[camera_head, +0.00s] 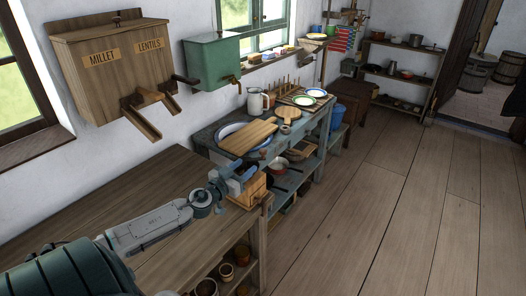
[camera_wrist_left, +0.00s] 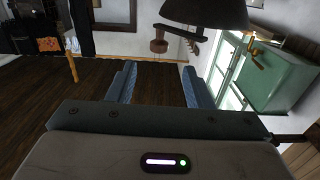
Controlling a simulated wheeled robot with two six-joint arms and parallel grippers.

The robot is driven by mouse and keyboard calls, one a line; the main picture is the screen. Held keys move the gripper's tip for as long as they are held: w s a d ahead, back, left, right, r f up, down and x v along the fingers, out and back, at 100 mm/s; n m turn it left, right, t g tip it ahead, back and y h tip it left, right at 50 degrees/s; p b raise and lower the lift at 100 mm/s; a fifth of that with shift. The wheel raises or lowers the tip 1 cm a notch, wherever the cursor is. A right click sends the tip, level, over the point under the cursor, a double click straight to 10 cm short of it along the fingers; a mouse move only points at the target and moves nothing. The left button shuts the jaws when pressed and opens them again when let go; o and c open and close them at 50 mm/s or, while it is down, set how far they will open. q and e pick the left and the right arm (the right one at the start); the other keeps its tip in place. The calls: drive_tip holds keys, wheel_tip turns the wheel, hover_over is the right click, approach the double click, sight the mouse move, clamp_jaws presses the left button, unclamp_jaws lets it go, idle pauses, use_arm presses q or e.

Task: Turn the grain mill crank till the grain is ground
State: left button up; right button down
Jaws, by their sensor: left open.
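My left gripper (camera_head: 238,178) is over the front end of the wooden worktop, and its two blue fingers (camera_wrist_left: 160,80) are open with nothing between them. In the left wrist view, a brown crank knob (camera_wrist_left: 158,46) shows just past the fingertips, near the middle of the gap and apart from both fingers. The crank arm (camera_wrist_left: 187,36) runs from it towards a dark rounded part (camera_wrist_left: 205,13), probably the mill's hopper. In the head view, a wooden box (camera_head: 249,190), probably the mill's body, stands below and behind the gripper, which hides its top. My right gripper is out of view.
The wooden worktop (camera_head: 130,205) is clear to the left. A wall bin (camera_head: 115,65) marked MILLET and LENTILS hangs above it. A green tank (camera_head: 212,62) with a tap is beside the bin. The blue bench beyond holds a cutting board (camera_head: 247,137) and a white jug (camera_head: 254,101).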

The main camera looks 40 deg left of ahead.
sight(261, 153)
use_arm(q)
drive_tip(key=shift+h, duration=0.3)
drive_tip(key=w+p, duration=0.1)
drive_tip(key=w, duration=0.1)
drive_tip(key=w+p, duration=0.1)
drive_tip(key=w, duration=0.1)
drive_tip(key=w+r+p, duration=0.1)
drive_tip(key=shift+w+a+p, duration=0.2)
drive_tip(key=shift+w+p, duration=0.1)
drive_tip(key=shift+w, duration=0.1)
drive_tip(key=w, duration=0.3)
drive_tip(key=shift+w+f, duration=0.25)
drive_tip(key=shift+w, duration=0.05)
drive_tip(key=shift+w+a, duration=0.1)
drive_tip(key=shift+w, duration=0.75)
drive_tip(key=shift+c, duration=0.7)
clamp_jaws()
